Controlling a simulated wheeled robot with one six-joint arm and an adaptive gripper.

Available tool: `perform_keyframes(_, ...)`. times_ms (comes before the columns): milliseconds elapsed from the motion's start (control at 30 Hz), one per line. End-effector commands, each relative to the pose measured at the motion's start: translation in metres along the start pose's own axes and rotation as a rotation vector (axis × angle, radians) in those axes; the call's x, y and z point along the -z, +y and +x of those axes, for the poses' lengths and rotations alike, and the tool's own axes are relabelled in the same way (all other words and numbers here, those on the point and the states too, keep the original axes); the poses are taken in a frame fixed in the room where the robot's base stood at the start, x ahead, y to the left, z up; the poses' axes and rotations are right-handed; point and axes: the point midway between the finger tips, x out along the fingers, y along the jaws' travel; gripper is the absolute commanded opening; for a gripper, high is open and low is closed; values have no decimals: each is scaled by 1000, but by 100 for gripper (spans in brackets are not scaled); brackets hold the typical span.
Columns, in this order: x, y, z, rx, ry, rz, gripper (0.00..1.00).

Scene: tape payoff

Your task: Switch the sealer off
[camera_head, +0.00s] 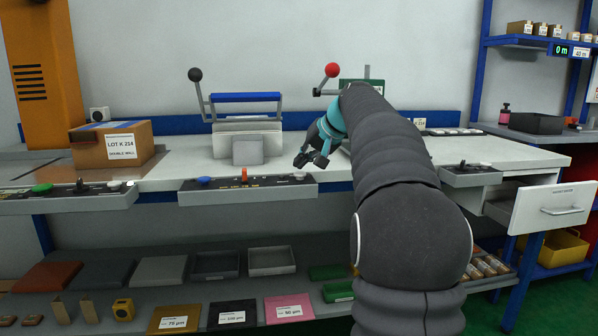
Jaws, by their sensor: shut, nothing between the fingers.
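A machine with a blue bar (246,98) and a black-knobbed lever (198,90) stands at the back middle of the bench; it looks like the sealer, though no label on it is readable. In front of it, a grey control panel (270,191) on the bench's front edge carries a blue button (205,180) and an upright orange switch (244,175). My gripper (310,161) is shut and empty, above the bench to the right of the switch and apart from it. My arm hides part of the bench and a green device with a red-knobbed lever (332,71).
A cardboard box (112,143) stands at the left, behind another panel (65,199) with a green button. The bench (190,158) left of my gripper has clear room.

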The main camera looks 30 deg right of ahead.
Motion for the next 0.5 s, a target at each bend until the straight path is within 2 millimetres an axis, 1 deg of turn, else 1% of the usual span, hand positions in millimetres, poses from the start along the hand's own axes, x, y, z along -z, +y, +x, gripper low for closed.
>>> perform_keyframes(167, 2, -2, -3, 0, 0, 0, 0)
perform_keyframes(500, 16, -16, -23, 0, 0, 0, 0)
